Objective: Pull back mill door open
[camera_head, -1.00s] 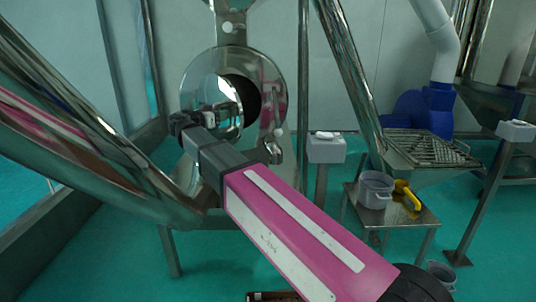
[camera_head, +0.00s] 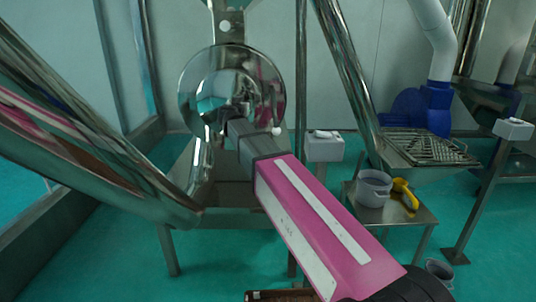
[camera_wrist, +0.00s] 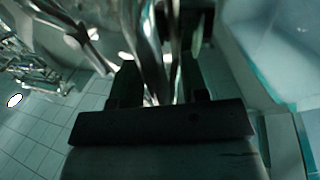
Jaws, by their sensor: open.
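The mill door (camera_head: 215,92) is a shiny round steel disc in front of the larger steel ring (camera_head: 268,82) of the mill. It lies over the opening, and no dark gap shows beside it. My gripper (camera_head: 242,112) is at the lower middle of the door, partly hidden by its own body. In the wrist view my gripper (camera_wrist: 160,88) has its fingers apart, with blurred shiny metal beyond and between them. I cannot tell whether a finger touches the door.
A thick steel pipe (camera_head: 95,135) slopes across the left. A grey post box (camera_head: 324,146) stands right of the mill. Further right, a low steel table (camera_head: 415,222) holds a grey bucket (camera_head: 374,188) and a yellow scoop (camera_head: 403,192).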

